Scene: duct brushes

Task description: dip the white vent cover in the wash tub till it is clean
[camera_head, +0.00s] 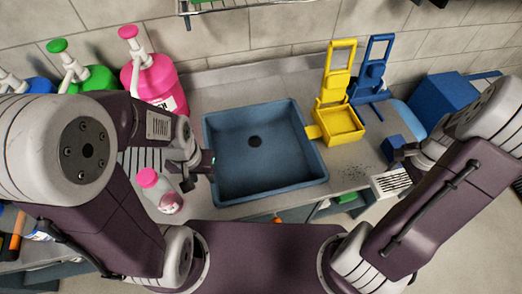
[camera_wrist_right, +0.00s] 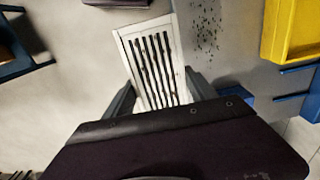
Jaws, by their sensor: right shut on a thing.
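The white vent cover (camera_head: 391,184) is at the front edge of the counter, right of the tub. In the right wrist view the vent cover (camera_wrist_right: 124,38) has a white frame and dark slats with a brownish spot. My right gripper (camera_wrist_right: 160,97) is shut on it, a finger at each side. In the head view the right gripper (camera_head: 402,160) is partly hidden by my arm. I cannot tell if the cover touches the counter. The blue wash tub (camera_head: 317,165) has a dark drain and no visible water. My left gripper (camera_head: 205,163) is by its left rim, its jaws unclear.
A yellow bin (camera_head: 338,125) and a blue stand (camera_head: 372,78) are behind the cover. Dark specks (camera_head: 357,172) lie on the counter. A pink-capped bottle (camera_head: 160,190) is left of the tub. Pump jugs, one pink (camera_head: 152,85), stand at the back left.

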